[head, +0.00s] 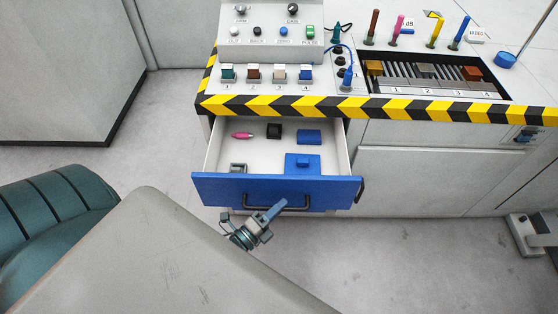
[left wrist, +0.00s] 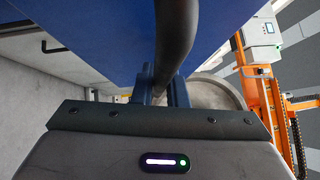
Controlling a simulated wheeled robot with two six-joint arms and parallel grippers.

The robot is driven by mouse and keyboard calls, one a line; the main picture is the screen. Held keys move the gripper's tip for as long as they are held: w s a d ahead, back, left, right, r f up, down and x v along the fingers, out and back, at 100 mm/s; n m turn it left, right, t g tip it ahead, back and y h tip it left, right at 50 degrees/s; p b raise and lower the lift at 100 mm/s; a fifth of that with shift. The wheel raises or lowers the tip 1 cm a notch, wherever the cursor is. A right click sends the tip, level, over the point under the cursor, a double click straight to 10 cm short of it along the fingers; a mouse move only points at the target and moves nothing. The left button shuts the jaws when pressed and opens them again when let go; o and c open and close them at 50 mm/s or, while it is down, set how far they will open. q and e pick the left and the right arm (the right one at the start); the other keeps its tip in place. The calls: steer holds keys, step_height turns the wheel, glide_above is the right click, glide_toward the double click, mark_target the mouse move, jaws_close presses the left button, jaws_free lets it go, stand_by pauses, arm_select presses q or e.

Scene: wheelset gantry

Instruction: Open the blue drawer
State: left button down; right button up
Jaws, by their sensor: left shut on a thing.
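The blue drawer (head: 230,190) stands pulled out from the bench, and its inside is in view from above. A dark bar handle (head: 312,202) runs along its front. My left gripper (head: 270,212) is at the handle, below the drawer front. In the left wrist view, the fingers (left wrist: 165,88) are shut on the dark handle bar (left wrist: 175,38), with the blue drawer front (left wrist: 110,30) close above. My right gripper is not in view.
The drawer holds a pink item (head: 242,135), a black block (head: 274,131), blue blocks (head: 309,137) and a small grey part (head: 238,168). A yellow-black striped edge (head: 380,109) lies above. Grey floor (head: 420,255) is free at the right.

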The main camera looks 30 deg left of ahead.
arm_select(q)
steer(key=shift+s+d, duration=0.45)
steer(key=shift+s, duration=0.3)
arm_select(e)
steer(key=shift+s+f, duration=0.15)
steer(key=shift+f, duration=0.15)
arm_select(q)
steer(key=c, duration=1.5)
jaws_free()
steer(key=shift+o, duration=0.2)
